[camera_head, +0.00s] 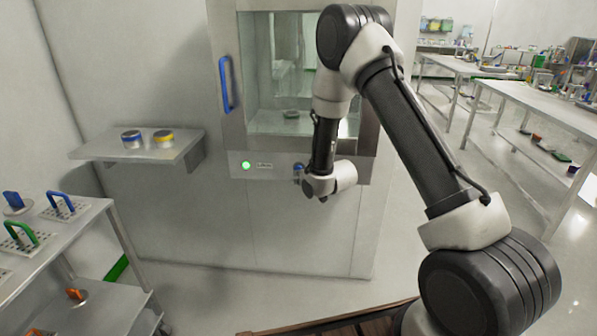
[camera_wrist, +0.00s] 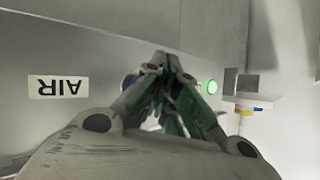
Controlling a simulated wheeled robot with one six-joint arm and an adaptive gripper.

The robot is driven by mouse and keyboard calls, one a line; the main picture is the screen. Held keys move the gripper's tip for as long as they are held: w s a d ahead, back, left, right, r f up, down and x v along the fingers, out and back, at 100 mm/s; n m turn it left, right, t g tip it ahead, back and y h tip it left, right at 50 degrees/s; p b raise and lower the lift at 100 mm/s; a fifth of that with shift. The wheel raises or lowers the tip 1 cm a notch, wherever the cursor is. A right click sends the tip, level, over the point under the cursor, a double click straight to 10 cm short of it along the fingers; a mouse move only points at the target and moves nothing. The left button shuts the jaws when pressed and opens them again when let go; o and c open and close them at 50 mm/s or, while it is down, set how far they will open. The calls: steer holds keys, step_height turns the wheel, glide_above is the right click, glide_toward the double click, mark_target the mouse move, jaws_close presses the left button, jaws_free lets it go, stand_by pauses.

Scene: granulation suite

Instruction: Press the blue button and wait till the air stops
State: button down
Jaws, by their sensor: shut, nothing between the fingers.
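The pass-through cabinet (camera_head: 238,130) has a glass door with a blue handle (camera_head: 225,84). On its lower front panel, a round green light (camera_head: 246,166) is lit; it also shows in the wrist view (camera_wrist: 212,87). An AIR label (camera_wrist: 58,87) appears upside down at left in the wrist view. My gripper (camera_wrist: 162,62) is shut and empty, its fingertips close to the panel between label and light. A bit of blue, probably the blue button (camera_wrist: 130,79), shows behind the left finger, mostly hidden. I cannot tell whether the tips touch it.
A wall shelf (camera_head: 113,153) left of the cabinet holds a blue-banded jar (camera_head: 132,139) and a yellow-banded jar (camera_head: 163,138). A trolley (camera_head: 60,232) with handled items stands at lower left. Benches (camera_head: 545,103) are at right. A small dish (camera_head: 290,114) sits inside the cabinet.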

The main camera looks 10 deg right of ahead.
steer(key=shift+w+d, duration=0.15)
steer(key=shift+w, duration=0.3)
stand_by(0.4)
stand_by(0.3)
steer(key=shift+s+a, duration=0.3)
steer(key=shift+s, duration=0.55)
steer(key=shift+s+a, duration=0.25)
steer(key=shift+s, duration=0.55)
steer(key=shift+s+a, duration=0.25)
steer(key=shift+s, duration=0.55)
steer(key=shift+s+a, duration=0.25)
steer(key=shift+s, duration=0.55)
